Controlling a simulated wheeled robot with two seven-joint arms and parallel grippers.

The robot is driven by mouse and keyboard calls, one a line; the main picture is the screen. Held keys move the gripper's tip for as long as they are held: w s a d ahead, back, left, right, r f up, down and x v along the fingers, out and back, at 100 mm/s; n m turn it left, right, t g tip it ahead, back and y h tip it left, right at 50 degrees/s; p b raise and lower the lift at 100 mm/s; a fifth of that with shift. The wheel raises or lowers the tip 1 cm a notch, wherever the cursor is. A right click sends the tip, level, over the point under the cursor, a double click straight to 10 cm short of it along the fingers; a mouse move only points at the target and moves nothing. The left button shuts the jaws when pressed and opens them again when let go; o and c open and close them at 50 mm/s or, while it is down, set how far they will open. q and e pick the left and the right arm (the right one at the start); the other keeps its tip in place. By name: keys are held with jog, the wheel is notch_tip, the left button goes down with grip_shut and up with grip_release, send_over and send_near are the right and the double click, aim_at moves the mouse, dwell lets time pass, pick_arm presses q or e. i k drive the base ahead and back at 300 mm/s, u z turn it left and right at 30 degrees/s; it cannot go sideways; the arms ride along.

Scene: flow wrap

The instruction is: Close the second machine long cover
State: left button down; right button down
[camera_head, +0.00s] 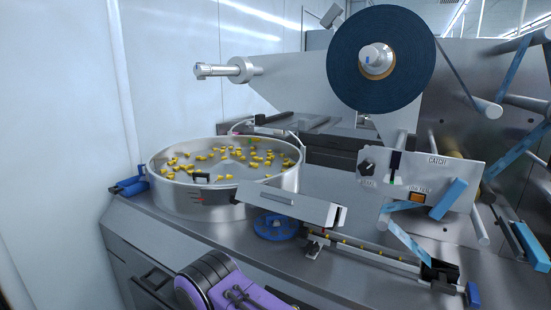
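A long silver cover-like piece (290,203) lies slantwise at the front edge of the round feeder bowl, above the narrow feed track (365,250). I cannot tell for sure that it is the machine's long cover, or whether it is hinged open. The track to its right is uncovered and carries small yellow pieces. A purple arm part of mine (222,285) shows at the bottom edge, below the track. Neither gripper's fingers show in the head view.
The steel bowl (170,197) holds many yellow pieces. A blue disc (276,227) sits below the silver piece. A large dark film roll (345,65) hangs above. A control panel (440,172) stands at right, with blue film strips and rollers nearby. A white wall is at left.

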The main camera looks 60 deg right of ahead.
aim_at(315, 211)
jog(key=z, duration=2.05)
